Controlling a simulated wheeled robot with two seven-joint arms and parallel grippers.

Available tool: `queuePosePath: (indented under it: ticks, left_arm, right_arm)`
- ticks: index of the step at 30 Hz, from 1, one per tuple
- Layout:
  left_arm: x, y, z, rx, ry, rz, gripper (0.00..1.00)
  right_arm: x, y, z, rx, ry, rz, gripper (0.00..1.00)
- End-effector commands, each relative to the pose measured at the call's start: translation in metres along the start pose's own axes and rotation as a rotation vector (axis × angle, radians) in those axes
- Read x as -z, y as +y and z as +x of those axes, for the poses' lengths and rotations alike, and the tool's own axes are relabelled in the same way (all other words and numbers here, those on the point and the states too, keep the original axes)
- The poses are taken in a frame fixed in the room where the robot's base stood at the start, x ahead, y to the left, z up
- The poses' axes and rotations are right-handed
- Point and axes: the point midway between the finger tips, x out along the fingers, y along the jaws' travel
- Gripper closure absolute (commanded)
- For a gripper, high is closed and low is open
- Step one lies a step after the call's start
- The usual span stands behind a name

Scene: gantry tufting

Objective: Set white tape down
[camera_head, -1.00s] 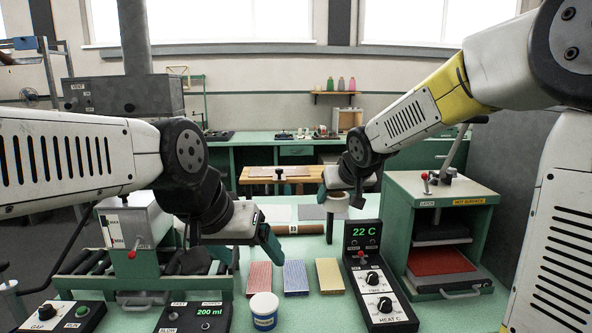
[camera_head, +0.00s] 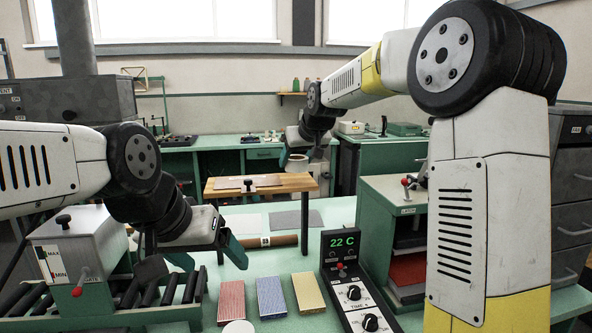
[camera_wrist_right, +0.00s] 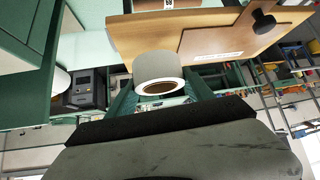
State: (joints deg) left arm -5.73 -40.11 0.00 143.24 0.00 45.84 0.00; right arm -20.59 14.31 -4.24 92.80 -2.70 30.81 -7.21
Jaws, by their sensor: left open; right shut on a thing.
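The white tape (camera_head: 297,157) is a short pale roll held in the air by my right gripper (camera_head: 297,162), at the back of the green bench near the wooden stand's right part. In the right wrist view the white tape (camera_wrist_right: 158,68) sits between the green fingers of my right gripper (camera_wrist_right: 160,100), its hollow core showing. The gripper is shut on it. The wooden stand (camera_wrist_right: 205,25) shows just beyond the roll there; whether they touch I cannot tell.
Red, blue and yellow blocks (camera_head: 271,297) lie on the front of the bench. A heat control box (camera_head: 350,280) showing 22 C stands right of them. A brown roll (camera_head: 268,241) lies behind, with grey sheets.

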Motion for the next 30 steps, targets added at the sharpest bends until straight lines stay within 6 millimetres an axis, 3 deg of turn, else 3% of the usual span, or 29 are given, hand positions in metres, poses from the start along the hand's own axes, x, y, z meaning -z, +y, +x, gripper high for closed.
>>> queuePosePath:
  ticks: [9,15,25,26,28,30]
  left_arm:
    - [0.000,0.000,0.000,0.000,0.000,0.000,0.20]
    - [0.000,0.000,0.000,0.000,0.000,0.000,0.20]
    - [0.000,0.000,0.000,0.000,0.000,0.000,0.20]
    - [0.000,0.000,0.000,0.000,0.000,0.000,0.20]
    - [0.000,0.000,0.000,0.000,0.000,0.000,0.20]
    - [0.000,0.000,0.000,0.000,0.000,0.000,0.20]
  right_arm:
    - [0.015,0.012,0.021,0.000,0.000,0.000,0.81]
    - [-0.009,0.011,0.041,0.000,-0.002,0.000,0.81]
    - [-0.011,0.011,0.043,0.000,0.000,-0.001,0.81]
    - [-0.011,0.010,0.044,0.000,0.000,-0.001,0.36]
    - [-0.011,0.010,0.043,0.000,0.000,-0.001,0.22]
    - [-0.011,0.010,0.043,0.000,0.000,-0.001,0.18]
